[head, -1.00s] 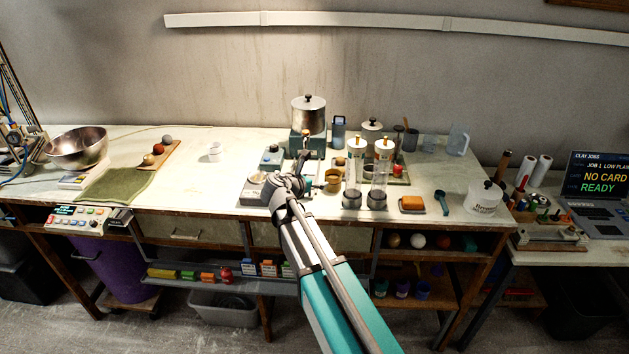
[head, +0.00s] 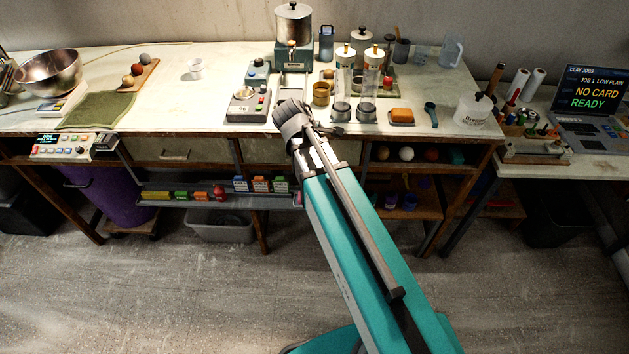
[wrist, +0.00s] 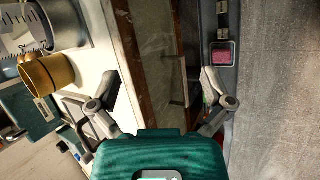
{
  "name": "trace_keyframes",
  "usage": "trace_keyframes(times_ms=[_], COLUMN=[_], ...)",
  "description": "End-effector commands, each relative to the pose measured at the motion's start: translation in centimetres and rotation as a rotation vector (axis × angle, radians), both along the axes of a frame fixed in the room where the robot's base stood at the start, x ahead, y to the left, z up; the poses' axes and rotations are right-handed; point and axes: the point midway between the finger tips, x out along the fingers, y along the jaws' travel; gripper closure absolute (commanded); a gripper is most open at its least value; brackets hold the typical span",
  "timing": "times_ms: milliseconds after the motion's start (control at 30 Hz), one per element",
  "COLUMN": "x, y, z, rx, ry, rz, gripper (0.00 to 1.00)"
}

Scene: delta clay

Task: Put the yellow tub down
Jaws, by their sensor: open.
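My gripper (wrist: 160,82) is open and empty, over the bench's front edge. In the head view my wrist hides most of the gripper, and the fingertips cannot be made out there.
A steel pot (head: 293,22) is behind. The bench (head: 180,105) has free room at left. A shelf rail (head: 215,199) runs below its front.

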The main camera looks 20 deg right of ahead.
Motion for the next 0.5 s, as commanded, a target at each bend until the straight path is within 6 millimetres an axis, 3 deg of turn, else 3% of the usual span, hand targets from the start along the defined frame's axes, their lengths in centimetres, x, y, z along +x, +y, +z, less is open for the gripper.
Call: trace_keyframes(times_ms=[33, 300, 500], x=[-1.5, -7.5, -10.7], y=[0.1, 2.2, 3.9], z=[-0.5, -2.6, -3.1], rx=[0.067, 0.399, 0.556], ry=[-0.012, -0.034, -0.007], rz=[-0.083, -0.563, -0.853], gripper=[0.0, 0.0, 0.0])
